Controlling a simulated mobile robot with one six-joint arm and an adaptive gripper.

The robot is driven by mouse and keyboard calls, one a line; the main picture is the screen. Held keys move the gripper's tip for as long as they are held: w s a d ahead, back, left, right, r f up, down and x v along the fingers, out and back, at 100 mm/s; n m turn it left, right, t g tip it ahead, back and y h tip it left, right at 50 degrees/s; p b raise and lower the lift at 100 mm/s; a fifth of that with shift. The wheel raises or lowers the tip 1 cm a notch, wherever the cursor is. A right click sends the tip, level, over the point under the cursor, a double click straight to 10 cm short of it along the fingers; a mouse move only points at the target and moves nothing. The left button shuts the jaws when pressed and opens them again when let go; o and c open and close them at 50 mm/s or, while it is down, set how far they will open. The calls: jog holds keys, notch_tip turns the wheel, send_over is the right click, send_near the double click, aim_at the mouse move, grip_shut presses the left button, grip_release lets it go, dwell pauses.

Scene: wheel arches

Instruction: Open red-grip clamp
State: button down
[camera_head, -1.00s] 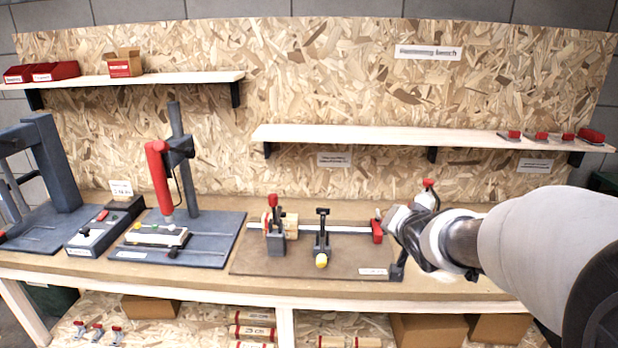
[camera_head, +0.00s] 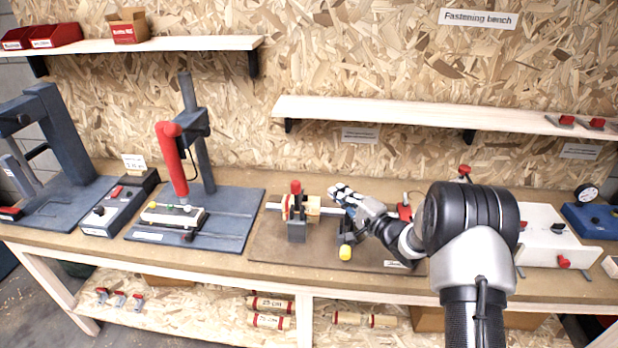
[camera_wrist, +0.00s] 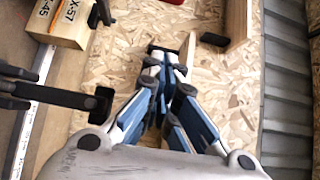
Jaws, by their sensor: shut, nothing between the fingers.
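The red-grip clamp (camera_head: 297,210) stands on the brown board (camera_head: 270,244) in the head view, its red handle upright, in front of a pale wooden block (camera_head: 313,207). The block also shows at the top left of the wrist view (camera_wrist: 72,20). A dark clamp with a yellow tip (camera_head: 345,252) stands to its right; a dark clamp arm (camera_wrist: 45,95) crosses the left of the wrist view. My gripper (camera_head: 336,190) is shut and empty, above the board and right of the red-grip clamp, apart from it. The wrist view shows its fingertips together (camera_wrist: 166,52).
A metal rail (camera_wrist: 35,110) runs along the board, with a red block (camera_head: 404,212) near its right end. A drill-like stand with a red handle (camera_head: 172,155) is to the left. A white box (camera_head: 545,238) stands to the right. A wooden shelf (camera_head: 400,112) overhangs behind.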

aim_at(298, 191)
dwell(0.3)
jog(key=w+a+b, duration=0.2)
jog(key=w+a, duration=0.1)
jog(key=a, duration=0.5)
jog(key=shift+w+a+b, duration=0.3)
jog(key=shift+w, duration=0.1)
jog(key=shift+s+d+f+b, duration=0.1)
jog(key=shift+b, duration=0.2)
jog(key=shift+s+n+t+y+b, duration=0.25)
jog(key=shift+n+t+y+b, duration=0.05)
jog(key=shift+n+b, duration=0.1)
